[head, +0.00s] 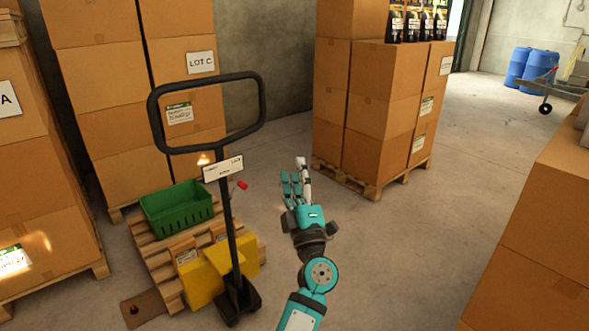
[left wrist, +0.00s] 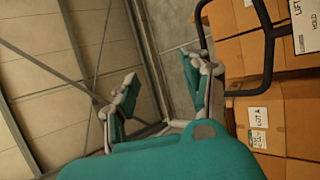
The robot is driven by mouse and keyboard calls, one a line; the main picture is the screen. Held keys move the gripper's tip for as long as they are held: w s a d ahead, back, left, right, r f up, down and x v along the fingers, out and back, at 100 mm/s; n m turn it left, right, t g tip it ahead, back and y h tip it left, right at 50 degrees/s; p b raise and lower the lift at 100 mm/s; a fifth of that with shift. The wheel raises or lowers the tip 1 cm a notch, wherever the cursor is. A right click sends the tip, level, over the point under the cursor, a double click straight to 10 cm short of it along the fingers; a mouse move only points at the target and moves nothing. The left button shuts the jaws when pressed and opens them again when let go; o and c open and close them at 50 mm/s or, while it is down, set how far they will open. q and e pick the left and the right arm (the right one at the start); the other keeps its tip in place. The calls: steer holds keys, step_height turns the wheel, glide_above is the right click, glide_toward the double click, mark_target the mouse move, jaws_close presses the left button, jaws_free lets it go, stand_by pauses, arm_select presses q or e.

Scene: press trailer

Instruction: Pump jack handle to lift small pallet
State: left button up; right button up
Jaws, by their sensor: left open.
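The pallet jack's black loop handle (head: 153,113) stands upright on its shaft at left centre in the head view, with a white label plate (head: 222,168) below the loop. The handle (left wrist: 268,62) also shows at the right of the left wrist view. The small wooden pallet (head: 155,262) carries a green crate (head: 178,212) and boxes, behind the jack's yellow body (head: 204,284). Whether the pallet touches the floor is unclear. My left gripper (head: 296,178) is open and empty, right of the shaft and apart from it. Its spread fingers (left wrist: 166,72) show in the left wrist view. My right gripper is not in view.
Tall carton stacks stand at left (head: 38,185), behind the jack (head: 100,90) and at centre on a pallet (head: 385,188). More cartons (head: 540,240) stand at the right. Blue drums (head: 540,66) are at the back right. Bare floor (head: 440,220) lies between the stacks.

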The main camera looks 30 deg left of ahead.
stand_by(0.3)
arm_select(q)
steer(key=w+d+f+m+h, duration=0.1)
steer(key=d+f+m+h, duration=0.3)
steer(key=f, duration=0.5)
steer(key=w+d+f+m+h, duration=0.15)
steer(key=f+m+h, duration=0.3)
steer(key=f, duration=0.45)
steer(key=d+f+m+h, duration=0.35)
steer(key=f+m, duration=0.25)
steer(key=f, duration=0.2)
steer(key=s+d+f+m+g+h, duration=0.25)
steer(key=s+f, duration=0.25)
steer(key=f, duration=0.7)
steer(key=s+d+f+m+g+h, duration=0.1)
steer(key=s+f+m+g+h, duration=0.3)
steer(key=f, duration=0.7)
steer(key=s+a+f+m+g+y, duration=0.15)
steer(key=s+f+g, duration=0.35)
steer(key=s+f, duration=1.4)
steer(key=s+a+f+m+g, duration=0.1)
steer(key=s+a+f+g, duration=0.1)
steer(key=s, duration=1.1)
steer(key=s+a+f+m+g+y, duration=0.1)
steer(key=s+a+f+m+g, duration=0.1)
steer(key=s, duration=1.1)
step_height(320, 180, down, 3)
steer(key=shift+s+a+r+g+p, duration=0.1)
steer(key=shift+s+a+g+p, duration=0.25)
steer(key=shift+a+g, duration=0.55)
